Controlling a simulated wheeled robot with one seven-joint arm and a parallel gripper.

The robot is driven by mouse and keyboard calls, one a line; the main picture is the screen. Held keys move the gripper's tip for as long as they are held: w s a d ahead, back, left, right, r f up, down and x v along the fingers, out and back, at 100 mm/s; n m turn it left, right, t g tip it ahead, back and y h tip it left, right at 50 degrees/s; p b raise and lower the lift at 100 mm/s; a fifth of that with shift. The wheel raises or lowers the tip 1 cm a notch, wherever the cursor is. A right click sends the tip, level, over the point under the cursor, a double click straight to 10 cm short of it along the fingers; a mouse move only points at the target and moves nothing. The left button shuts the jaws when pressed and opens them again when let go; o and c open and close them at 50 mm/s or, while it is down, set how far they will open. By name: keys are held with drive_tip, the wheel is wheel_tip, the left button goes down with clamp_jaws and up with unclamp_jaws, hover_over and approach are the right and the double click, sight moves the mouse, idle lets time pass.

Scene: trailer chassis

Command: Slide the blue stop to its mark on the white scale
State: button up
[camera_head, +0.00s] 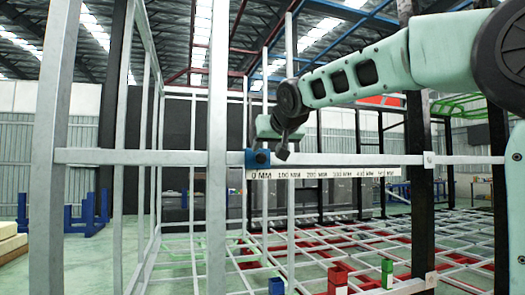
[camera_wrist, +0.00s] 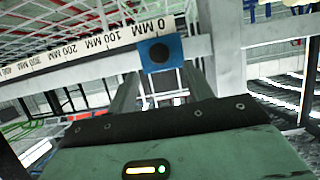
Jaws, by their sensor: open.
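The blue stop (camera_head: 258,158), a block with a dark round knob, sits on the horizontal grey rail at the 0 MM end of the white scale (camera_head: 330,173). The scale carries printed labels from 0 MM upward to the right; the far labels are small and hard to read. In the wrist view the stop (camera_wrist: 161,54) lies ahead between the fingers, and the scale (camera_wrist: 90,51) runs left from it, upside down. My gripper (camera_head: 284,150) is open and empty, just right of the stop in the head view. Whether its fingertips touch the stop cannot be told.
A grey upright post (camera_head: 217,120) stands just left of the stop, in front of the rail (camera_head: 150,157). A black post (camera_head: 420,190) stands at the right end of the scale.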

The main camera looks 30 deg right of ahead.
sight(262, 156)
drive_tip(key=p+x, duration=0.1)
drive_tip(key=x, duration=0.5)
clamp_jaws()
